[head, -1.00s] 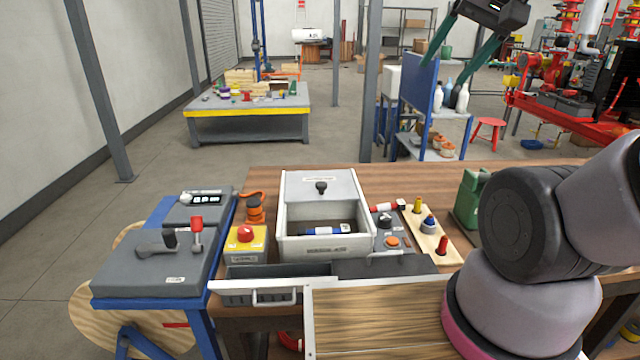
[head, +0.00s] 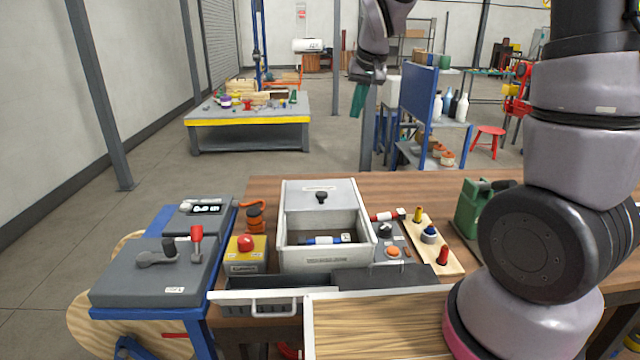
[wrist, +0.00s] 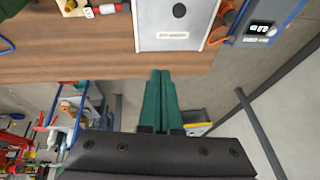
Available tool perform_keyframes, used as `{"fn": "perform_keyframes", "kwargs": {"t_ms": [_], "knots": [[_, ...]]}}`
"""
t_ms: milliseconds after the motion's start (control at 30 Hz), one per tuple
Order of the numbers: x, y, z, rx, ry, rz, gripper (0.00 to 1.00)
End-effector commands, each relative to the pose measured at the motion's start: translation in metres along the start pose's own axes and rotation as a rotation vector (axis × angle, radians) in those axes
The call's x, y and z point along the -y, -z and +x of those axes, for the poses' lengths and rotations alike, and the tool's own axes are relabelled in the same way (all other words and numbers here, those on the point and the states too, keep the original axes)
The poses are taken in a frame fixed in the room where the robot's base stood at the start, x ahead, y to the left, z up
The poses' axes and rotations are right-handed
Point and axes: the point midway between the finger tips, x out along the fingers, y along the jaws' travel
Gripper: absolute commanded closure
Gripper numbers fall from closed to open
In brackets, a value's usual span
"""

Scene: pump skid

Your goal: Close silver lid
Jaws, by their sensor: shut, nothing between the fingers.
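The silver lid (head: 321,197) with a black knob covers the back part of a silver box (head: 325,264) on the wooden table. The front part of the box is open, and a blue-and-white cylinder (head: 322,240) lies inside. In the wrist view the lid (wrist: 178,32) shows at the top, with its dark knob near the upper edge. My gripper (head: 357,100) is above and behind the table in the head view, apart from the lid. Its green fingers (wrist: 160,76) are together and empty in the wrist view, pointing toward the lid side of the box.
A red-button box (head: 246,255) and an orange item (head: 254,217) stand left of the silver box. A grey switch panel (head: 392,243), a peg board (head: 432,243) and a green can (head: 474,207) are to its right. An open drawer (head: 262,299) is in front.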

Motion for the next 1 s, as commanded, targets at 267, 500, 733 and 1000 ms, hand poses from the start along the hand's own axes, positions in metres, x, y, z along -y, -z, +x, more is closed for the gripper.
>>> {"fn": "perform_keyframes", "kwargs": {"t_ms": [267,500,733,1000], "knots": [[0.052,0.004,0.123,0.051,-0.056,-0.162,1.0],[0.068,0.0,0.163,0.058,-0.072,-0.215,1.0],[0.064,-0.003,0.191,0.062,-0.075,-0.216,1.0],[0.06,-0.005,0.249,0.061,-0.074,-0.215,1.0]]}}
